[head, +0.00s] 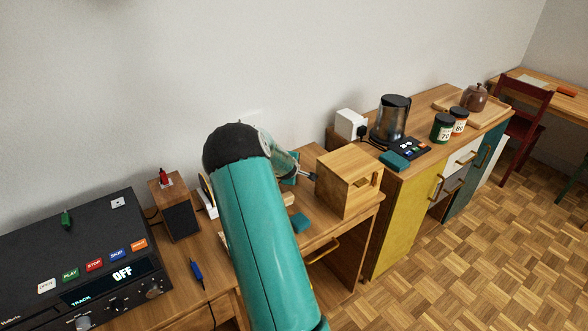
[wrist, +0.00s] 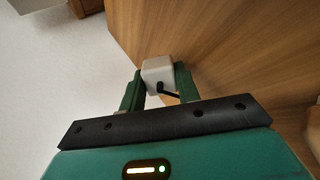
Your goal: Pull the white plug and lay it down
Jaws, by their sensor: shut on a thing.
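The white plug (wrist: 155,71) is a small pale block in the wrist view, with a short black cable stub or prong on its near side. My gripper (wrist: 158,76) has its two green fingers on either side of it, shut on it. Brown wood lies behind the plug and the pale wall is to the left. I cannot tell whether the plug touches the wood. In the head view my teal arm covers much of the desk. The plug cannot be made out there.
A wooden box (head: 345,184) with a handle stands right of my arm on the desk (head: 327,232). A black player (head: 85,255), a small speaker (head: 176,207) and a blue pen-like tool (head: 196,273) are left. A kettle (head: 391,120) and white box (head: 350,123) stand on the right cabinet.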

